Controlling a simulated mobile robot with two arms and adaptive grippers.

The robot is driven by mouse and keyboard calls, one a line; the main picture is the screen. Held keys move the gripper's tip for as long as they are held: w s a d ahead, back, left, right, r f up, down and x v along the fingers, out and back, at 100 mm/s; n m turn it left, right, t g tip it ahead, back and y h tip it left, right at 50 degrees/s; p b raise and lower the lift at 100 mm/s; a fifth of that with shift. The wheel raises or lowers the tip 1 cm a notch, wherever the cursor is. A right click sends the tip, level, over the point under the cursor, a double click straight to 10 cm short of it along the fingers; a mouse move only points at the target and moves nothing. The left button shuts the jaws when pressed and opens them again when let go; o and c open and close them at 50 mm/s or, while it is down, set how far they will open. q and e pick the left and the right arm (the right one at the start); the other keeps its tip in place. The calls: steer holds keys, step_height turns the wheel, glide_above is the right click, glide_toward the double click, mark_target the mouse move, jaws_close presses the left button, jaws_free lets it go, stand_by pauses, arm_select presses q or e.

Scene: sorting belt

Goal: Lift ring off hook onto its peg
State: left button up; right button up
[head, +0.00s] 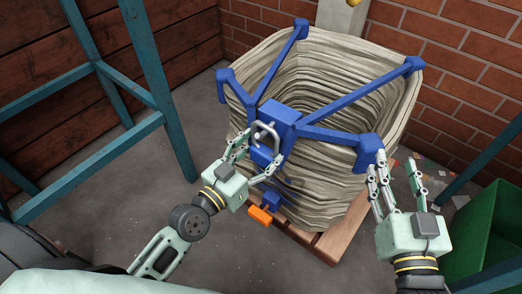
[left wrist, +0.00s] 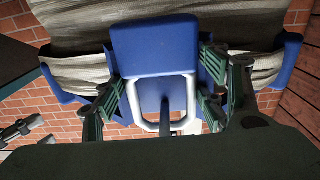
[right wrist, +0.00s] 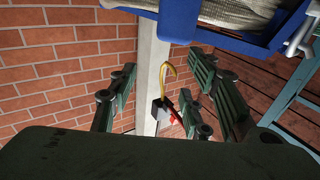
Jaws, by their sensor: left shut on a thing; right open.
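A grey metal ring (head: 262,130), squarish with rounded corners, stands at the front of a blue block (head: 281,118) on a blue frame. My left gripper (head: 258,158) is shut on it, one finger on each side. In the left wrist view the ring (left wrist: 137,108) hangs below the blue block, with a dark rod (left wrist: 165,118) seen within its opening; I cannot tell whether they touch. In the right wrist view a yellow hook (right wrist: 171,72) shows on a grey post. My right gripper (head: 394,178) is open and empty beside the frame's right front corner. I cannot identify the peg surely.
The blue frame (head: 345,99) spans a large pleated beige bag (head: 325,180) on a wooden pallet (head: 328,243). An orange handle (head: 260,214) sticks out low in front. A teal frame (head: 165,110) stands left, a green bin (head: 490,235) right. Brick walls stand behind.

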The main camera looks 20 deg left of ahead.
steer(key=shift+f, duration=0.3)
arm_select(q)
steer(key=shift+f, duration=0.4)
arm_select(e)
steer(key=shift+r, duration=0.65)
arm_select(q)
steer(key=o, duration=1.9)
steer(key=shift+s+f, duration=0.1)
steer(key=shift+c, duration=0.3)
steer(key=shift+c, duration=1.4)
arm_select(e)
steer(key=shift+f, duration=0.1)
arm_select(q)
steer(key=shift+b+v, duration=0.35)
steer(key=shift+v, duration=2.1)
arm_select(e)
steer(key=shift+s+a+r+t+y, duration=0.15)
steer(key=shift+r+t+y, duration=0.15)
steer(key=shift+r+t, duration=0.8)
